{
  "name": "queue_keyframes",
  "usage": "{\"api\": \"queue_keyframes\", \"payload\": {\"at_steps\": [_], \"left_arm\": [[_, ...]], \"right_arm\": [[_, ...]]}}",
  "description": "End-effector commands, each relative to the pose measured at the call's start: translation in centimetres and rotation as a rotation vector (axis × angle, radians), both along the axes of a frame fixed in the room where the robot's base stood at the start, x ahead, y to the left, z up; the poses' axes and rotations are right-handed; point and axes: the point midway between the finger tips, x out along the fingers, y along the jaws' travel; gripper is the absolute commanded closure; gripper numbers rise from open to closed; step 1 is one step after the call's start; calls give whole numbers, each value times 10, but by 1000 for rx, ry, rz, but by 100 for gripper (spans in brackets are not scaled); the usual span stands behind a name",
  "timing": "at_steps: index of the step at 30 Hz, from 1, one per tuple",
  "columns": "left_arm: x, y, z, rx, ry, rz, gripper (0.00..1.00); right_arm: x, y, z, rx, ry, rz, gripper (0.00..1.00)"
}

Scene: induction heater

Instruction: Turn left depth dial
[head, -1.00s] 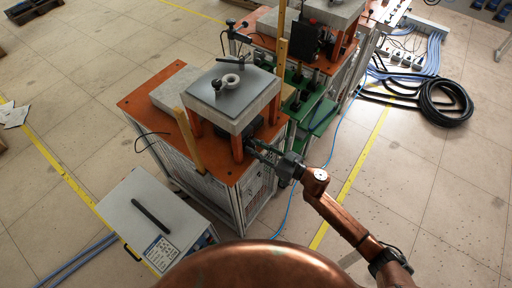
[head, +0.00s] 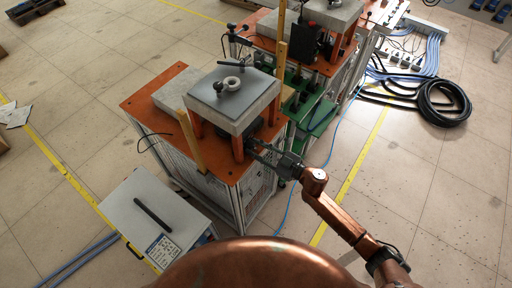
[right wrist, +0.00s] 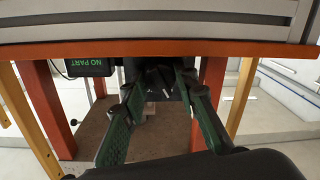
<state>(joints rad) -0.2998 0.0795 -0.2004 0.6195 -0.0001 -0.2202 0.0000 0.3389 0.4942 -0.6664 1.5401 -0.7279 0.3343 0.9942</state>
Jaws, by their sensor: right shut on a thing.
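The induction heater (head: 155,97) has an orange top with a grey slab (head: 240,88) on orange legs above it. My right gripper (head: 256,148) reaches under the slab's near right corner, at the orange top's edge. In the right wrist view its green fingers (right wrist: 158,85) are closed in on a dark part (right wrist: 153,78) between the orange-red legs. This part sits where the depth dial would be, but its shape and any markings are mostly hidden by the fingers. I cannot tell how far it is turned. My left gripper is not in view.
A black "NO PART" display (right wrist: 90,67) is close beside the fingers. A wooden strip (head: 190,140) stands at the heater's front. A grey box (head: 150,215) is at front left. A second heater stands behind. A black cable coil (head: 443,103) lies at right on open floor.

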Motion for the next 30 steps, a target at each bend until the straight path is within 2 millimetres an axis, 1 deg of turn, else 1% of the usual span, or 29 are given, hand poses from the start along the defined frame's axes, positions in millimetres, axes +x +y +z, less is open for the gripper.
{"api": "queue_keyframes", "payload": {"at_steps": [1,6,18,24,30], "left_arm": [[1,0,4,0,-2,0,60],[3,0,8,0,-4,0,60],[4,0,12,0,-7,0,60],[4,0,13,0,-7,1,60],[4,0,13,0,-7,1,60]], "right_arm": [[0,-1,2,-26,-34,-1,97],[0,0,1,-120,-165,-1,97],[-1,0,0,-312,-429,1,97],[-1,0,0,-370,-509,0,97],[-1,1,0,-402,-553,0,97]]}}
